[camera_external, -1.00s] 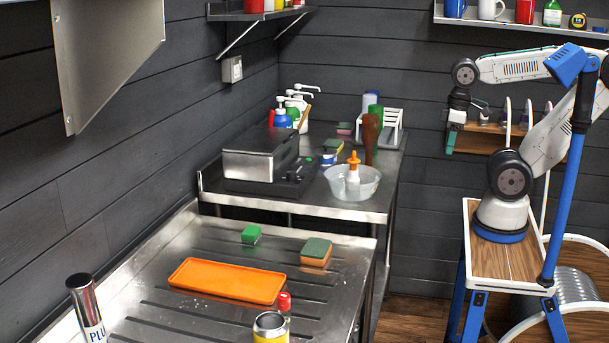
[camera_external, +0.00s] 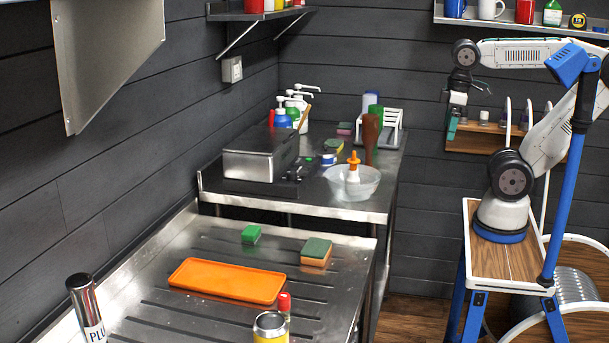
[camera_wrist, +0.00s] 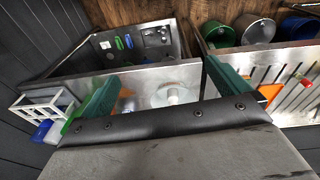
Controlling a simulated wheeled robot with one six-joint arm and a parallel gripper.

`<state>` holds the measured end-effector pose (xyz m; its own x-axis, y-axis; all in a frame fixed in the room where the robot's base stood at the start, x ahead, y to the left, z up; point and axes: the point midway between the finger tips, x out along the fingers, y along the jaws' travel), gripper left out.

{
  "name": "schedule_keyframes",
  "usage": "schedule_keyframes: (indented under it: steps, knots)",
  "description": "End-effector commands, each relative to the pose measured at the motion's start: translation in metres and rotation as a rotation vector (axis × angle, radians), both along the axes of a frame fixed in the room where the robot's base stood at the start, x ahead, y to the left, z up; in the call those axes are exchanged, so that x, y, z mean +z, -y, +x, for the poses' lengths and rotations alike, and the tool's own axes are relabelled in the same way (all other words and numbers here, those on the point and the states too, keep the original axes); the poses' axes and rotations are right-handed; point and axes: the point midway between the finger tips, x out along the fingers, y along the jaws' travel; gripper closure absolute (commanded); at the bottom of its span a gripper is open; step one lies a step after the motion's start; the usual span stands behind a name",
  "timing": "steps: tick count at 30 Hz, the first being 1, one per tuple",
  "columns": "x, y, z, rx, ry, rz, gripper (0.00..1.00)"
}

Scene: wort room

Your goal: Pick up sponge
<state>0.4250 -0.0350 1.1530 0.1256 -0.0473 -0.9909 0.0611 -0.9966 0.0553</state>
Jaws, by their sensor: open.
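A two-layer sponge (camera_external: 316,252), green on top and orange-tan below, lies on the ribbed steel drainboard (camera_external: 215,320), right of the orange tray (camera_external: 228,281). A smaller green sponge (camera_external: 251,234) lies behind the tray. On the back counter lie a pink-and-green sponge-like block (camera_external: 345,128) and a low green-topped one (camera_external: 334,144). My gripper (camera_external: 451,130) is at the right, in the air, well away from all of these. In the wrist view its green fingers (camera_wrist: 160,72) are spread with nothing held. The drainboard sponge is not clear there.
A white rack (camera_external: 388,130) and bottles stand behind. A wall shelf (camera_external: 466,150) is near my gripper.

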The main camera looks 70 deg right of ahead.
Motion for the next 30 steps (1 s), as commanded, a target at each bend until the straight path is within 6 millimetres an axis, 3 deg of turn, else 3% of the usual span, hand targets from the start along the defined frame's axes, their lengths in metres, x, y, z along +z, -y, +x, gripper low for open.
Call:
schedule_keyframes:
  steps: [6, 11, 15, 18, 24, 30]
  knots:
    - [-0.007, 0.01, 0.051, 0.428, -0.023, -0.308, 0.0]
    - [-0.003, -0.007, 0.109, 0.877, -0.032, -0.609, 0.0]
    - [0.004, -0.061, 0.17, 1.368, -0.037, -0.942, 0.0]
    - [0.007, -0.107, 0.197, 1.643, -0.038, -1.142, 0.0]
    - [0.006, -0.189, 0.22, 2.023, -0.037, -1.447, 0.0]
    - [0.0, -0.264, 0.222, 2.304, -0.034, -1.715, 0.0]
